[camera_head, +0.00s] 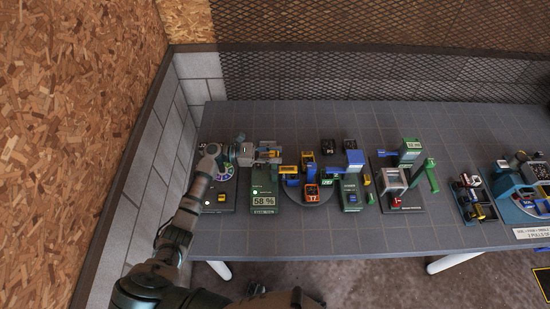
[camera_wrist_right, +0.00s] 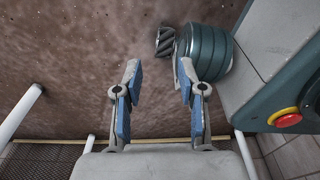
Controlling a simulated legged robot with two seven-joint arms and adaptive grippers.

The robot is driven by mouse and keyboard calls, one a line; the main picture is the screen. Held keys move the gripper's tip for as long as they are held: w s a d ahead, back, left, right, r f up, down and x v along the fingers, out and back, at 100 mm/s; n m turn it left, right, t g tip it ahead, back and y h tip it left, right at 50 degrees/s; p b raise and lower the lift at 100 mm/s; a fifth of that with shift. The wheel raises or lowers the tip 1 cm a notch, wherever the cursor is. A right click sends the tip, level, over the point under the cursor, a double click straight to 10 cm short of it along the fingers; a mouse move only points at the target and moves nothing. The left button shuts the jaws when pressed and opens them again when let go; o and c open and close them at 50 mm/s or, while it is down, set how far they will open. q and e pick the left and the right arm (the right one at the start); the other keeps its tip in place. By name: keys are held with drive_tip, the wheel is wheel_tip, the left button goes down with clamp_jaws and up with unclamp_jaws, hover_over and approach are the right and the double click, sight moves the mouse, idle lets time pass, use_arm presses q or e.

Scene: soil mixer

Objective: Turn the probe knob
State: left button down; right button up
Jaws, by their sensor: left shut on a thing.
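The probe unit, a dark green box (camera_head: 263,187) with a "58 %" display, stands at the left part of the table in the head view. My left gripper (camera_head: 270,153) reaches in from the left, pointing right, at the back end of this box. It is shut on a small part there, apparently the probe knob, which the fingers mostly hide. My right gripper (camera_wrist_right: 160,85) is open and empty in the right wrist view, with its two blue-padded fingers apart above the brown floor.
A dark panel with a coloured dial (camera_head: 226,172) and yellow button lies left of the box under my arm. A round stand (camera_head: 307,190) with coloured blocks is close on the right. Green and blue machines (camera_head: 410,150) stand farther right. The table's front strip (camera_head: 340,235) is clear.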

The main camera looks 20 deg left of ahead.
sight(274, 153)
use_arm(q)
drive_tip(key=m+g+b, duration=0.2)
drive_tip(key=g, duration=0.1)
drive_tip(key=m+g+b, duration=0.1)
drive_tip(key=g, duration=0.1)
drive_tip(key=shift+f+h+b, duration=0.3)
drive_tip(key=shift+f+b, duration=0.05)
drive_tip(key=m+g+b, duration=0.2)
drive_tip(key=g, duration=0.1)
drive_tip(key=shift+r+g+b, duration=0.2)
drive_tip(key=shift+g+b, duration=0.1)
drive_tip(key=shift+b, duration=0.05)
drive_tip(key=shift+r+m+g, duration=0.1)
drive_tip(key=shift+m+g, duration=0.2)
drive_tip(key=shift+m, duration=0.2)
use_arm(e)
drive_tip(key=w+a+r, duration=0.2)
drive_tip(key=w+r, duration=1)
drive_tip(key=w, duration=0.1)
drive_tip(key=shift+w+a+t, duration=0.2)
drive_tip(key=shift+w+t, duration=0.15)
drive_tip(key=shift+t, duration=0.05)
use_arm(q)
drive_tip(key=c, duration=0.7)
unclamp_jaws()
drive_tip(key=shift+w+a, duration=0.1)
drive_tip(key=shift+c, duration=0.2)
use_arm(e)
drive_tip(key=shift+w, duration=0.1)
